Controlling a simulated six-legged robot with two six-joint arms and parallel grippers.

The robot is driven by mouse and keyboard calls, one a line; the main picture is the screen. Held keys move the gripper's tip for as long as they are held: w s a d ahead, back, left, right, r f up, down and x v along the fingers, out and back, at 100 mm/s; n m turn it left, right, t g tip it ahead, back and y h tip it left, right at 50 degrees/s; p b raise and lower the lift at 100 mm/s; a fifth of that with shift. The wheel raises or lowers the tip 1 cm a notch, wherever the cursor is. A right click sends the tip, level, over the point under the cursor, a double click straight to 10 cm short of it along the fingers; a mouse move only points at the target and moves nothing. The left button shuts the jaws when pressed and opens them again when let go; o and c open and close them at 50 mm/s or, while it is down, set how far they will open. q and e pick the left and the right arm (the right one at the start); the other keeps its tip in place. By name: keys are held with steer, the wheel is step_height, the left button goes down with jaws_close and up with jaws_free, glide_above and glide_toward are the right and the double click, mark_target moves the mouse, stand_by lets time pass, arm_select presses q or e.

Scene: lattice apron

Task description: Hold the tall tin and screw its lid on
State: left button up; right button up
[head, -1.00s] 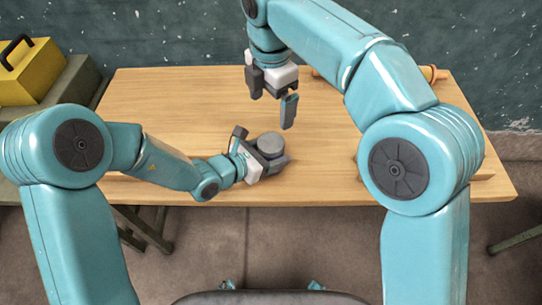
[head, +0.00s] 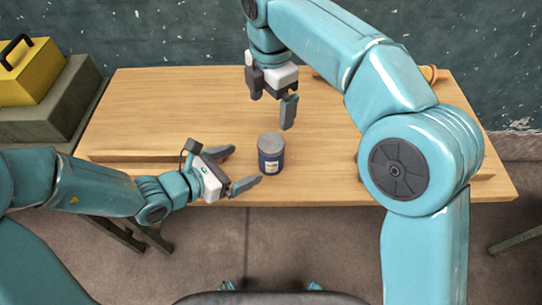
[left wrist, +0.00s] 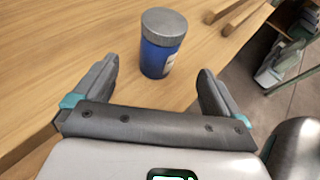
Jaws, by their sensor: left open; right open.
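The tall tin (head: 271,164) stands upright on the table, blue with a pale label. Its grey lid (head: 271,142) sits on top; I cannot tell how tightly it is seated. In the left wrist view the tin (left wrist: 158,58) and lid (left wrist: 164,22) are ahead of the fingertips, between their lines. My left gripper (head: 245,168) is open and empty, just left of the tin and apart from it. Its fingers also show in the left wrist view (left wrist: 155,85). My right gripper (head: 271,112) is open and empty, above the table behind the tin.
The wooden table (head: 170,105) is mostly bare, with raised strips along its front. A yellow box (head: 30,72) with a black handle stands on a grey-green case at the left. An orange-brown object (head: 430,73) lies at the back right, partly behind my right arm.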

arm_select(q)
steer(key=v, duration=0.5)
steer(key=shift+s+a+r, duration=0.1)
steer(key=shift+a, duration=0.05)
